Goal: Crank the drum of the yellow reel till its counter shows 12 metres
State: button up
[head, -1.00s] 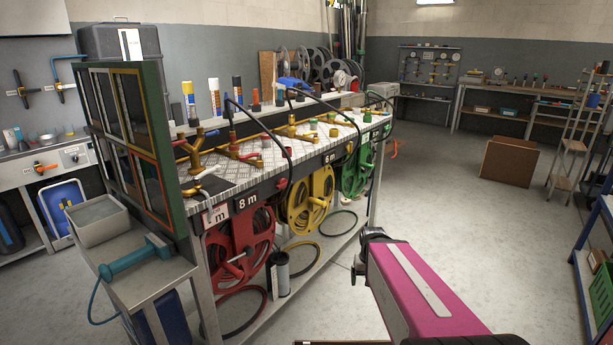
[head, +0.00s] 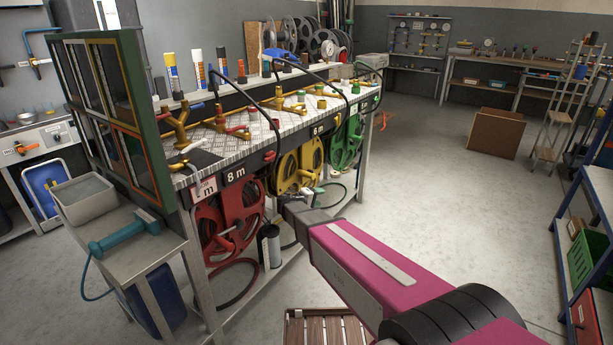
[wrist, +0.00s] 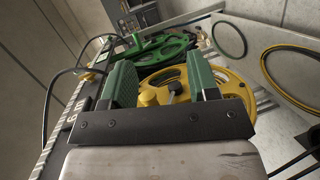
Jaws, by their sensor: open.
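The yellow reel (head: 297,160) hangs under the bench front between the red and green reels; my arm covers its lower part in the head view. In the wrist view, the yellow reel (wrist: 225,82) lies beyond my gripper (wrist: 162,80). Its green fingers are open, with a gap between them.
The green reel (head: 346,143) is to the right. Hoses loop over the bench top. A wooden slatted item (head: 325,328) is on the floor in front.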

aim_at(306, 174)
jog(key=w+a+r+n+t, duration=0.3)
jog(key=w+a+t, duration=0.25)
jog(key=a, duration=0.55)
jog(key=x, duration=0.7)
jog(key=f+x, duration=0.1)
jog(key=x, duration=0.2)
jog(key=shift+w+d+r, duration=0.1)
jog(key=shift+w+d, duration=0.15)
jog(key=shift+d, duration=0.05)
grip_shut()
